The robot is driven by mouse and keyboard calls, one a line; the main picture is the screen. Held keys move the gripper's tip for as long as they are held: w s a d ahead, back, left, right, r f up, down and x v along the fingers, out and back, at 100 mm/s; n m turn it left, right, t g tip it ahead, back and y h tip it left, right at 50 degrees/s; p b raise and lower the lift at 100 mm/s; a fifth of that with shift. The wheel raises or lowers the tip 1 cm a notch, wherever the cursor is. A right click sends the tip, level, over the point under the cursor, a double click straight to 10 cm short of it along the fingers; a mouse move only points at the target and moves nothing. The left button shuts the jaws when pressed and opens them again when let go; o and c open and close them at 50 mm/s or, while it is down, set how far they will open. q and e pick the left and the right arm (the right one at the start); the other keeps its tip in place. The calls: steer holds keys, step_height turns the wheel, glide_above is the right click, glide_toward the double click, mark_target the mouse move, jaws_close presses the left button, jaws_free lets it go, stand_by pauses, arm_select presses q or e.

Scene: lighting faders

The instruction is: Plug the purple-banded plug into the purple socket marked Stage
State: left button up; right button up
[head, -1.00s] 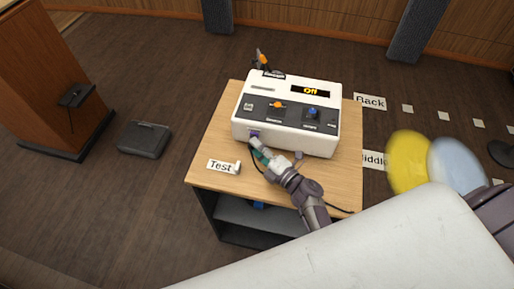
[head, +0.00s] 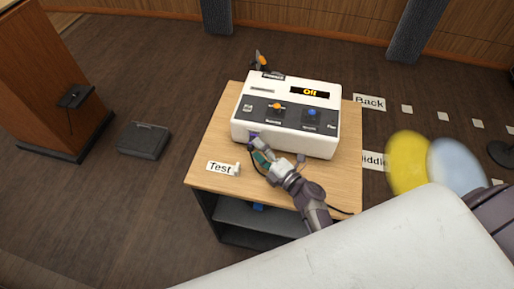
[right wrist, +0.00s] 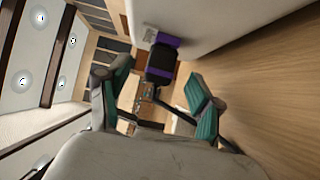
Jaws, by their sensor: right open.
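The white console (head: 285,137) stands on a wooden-topped table. Its purple socket (head: 254,134) is low on the front face, at the left end; any marking there is too small to read. The black plug with purple banding (right wrist: 161,63) is at the console's side in the right wrist view, its far end against the socket area. How deep it sits, I cannot tell. My right gripper (head: 258,150) is in front of the socket. Its teal-padded fingers (right wrist: 160,93) are spread apart, with the plug beyond and between their tips, apart from both. My left gripper is out of view.
The table top (head: 215,145) is clear at the left, with a "Test" label (head: 220,168) and a small white piece near it. A dark cable (head: 340,211) runs over the front right. The console display (head: 310,92) appears to read "Off". A dark box (head: 145,140) lies on the floor.

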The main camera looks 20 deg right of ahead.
steer(key=v, duration=1.1)
steer(key=shift+d, duration=0.15)
steer(key=s+a+m+g+y, duration=0.1)
steer(key=s+a+m+g, duration=0.45)
steer(key=m, duration=1.25)
steer(key=s+a+m+g+y, duration=0.1)
steer(key=s+a+m+g, duration=0.5)
steer(key=m, duration=1.2)
steer(key=s+d+r+n+g+h, duration=0.3)
steer(key=d+n+h, duration=0.55)
steer(key=n, duration=0.65)
step_height(320, 180, down, 28)
steer(key=s+d+n+b, duration=0.1)
steer(key=s, duration=0.2)
steer(key=s+d+f+g+b, duration=0.1)
steer(key=s+d+f, duration=0.2)
steer(key=s+f, duration=1.2)
steer(key=shift+s+f, duration=0.15)
steer(key=shift+s, duration=0.05)
